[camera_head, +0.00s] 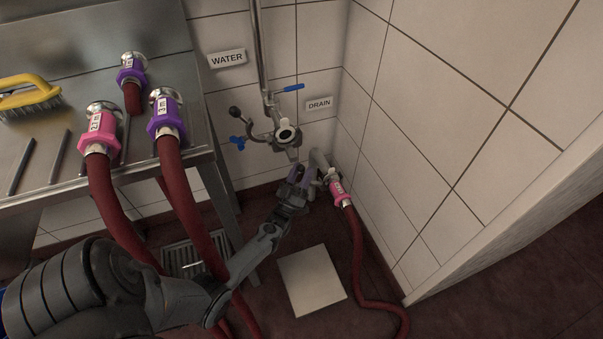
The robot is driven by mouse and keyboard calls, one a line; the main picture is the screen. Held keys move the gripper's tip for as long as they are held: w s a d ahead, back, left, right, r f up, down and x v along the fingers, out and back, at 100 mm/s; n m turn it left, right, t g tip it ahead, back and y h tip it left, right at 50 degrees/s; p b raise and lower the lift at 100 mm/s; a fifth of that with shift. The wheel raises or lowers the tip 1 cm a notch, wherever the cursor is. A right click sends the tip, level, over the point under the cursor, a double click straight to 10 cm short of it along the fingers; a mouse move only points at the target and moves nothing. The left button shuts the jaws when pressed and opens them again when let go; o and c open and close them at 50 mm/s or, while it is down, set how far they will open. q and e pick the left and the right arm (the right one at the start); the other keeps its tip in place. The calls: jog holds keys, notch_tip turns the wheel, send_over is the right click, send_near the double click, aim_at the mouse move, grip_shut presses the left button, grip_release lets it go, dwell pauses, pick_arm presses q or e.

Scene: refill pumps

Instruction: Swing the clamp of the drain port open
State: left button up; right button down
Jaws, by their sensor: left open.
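The drain port (319,159) is a grey metal fitting low in the wall corner, below the DRAIN sign (319,103). A pink hose coupling (340,193) sits at its end, with a red hose running down to the floor. The port's clamp is too small to make out, and I cannot tell its position. My left gripper (301,177) is open, just left of the port and coupling. I cannot tell whether it touches them. My right gripper is not in view.
The water port (286,135), with a pipe and blue handles, stands above the gripper. A steel table (190,110) at left holds several hose couplings and a yellow brush (28,97). Red hoses hang near my left arm. A pale square plate (311,281) lies on the floor.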

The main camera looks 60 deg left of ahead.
pick_arm(q)
jog(key=shift+s, duration=0.1)
jog(key=p+v, duration=0.2)
jog(key=v, duration=0.8)
jog(key=shift+s+d+f, duration=0.2)
jog(key=shift+f, duration=0.05)
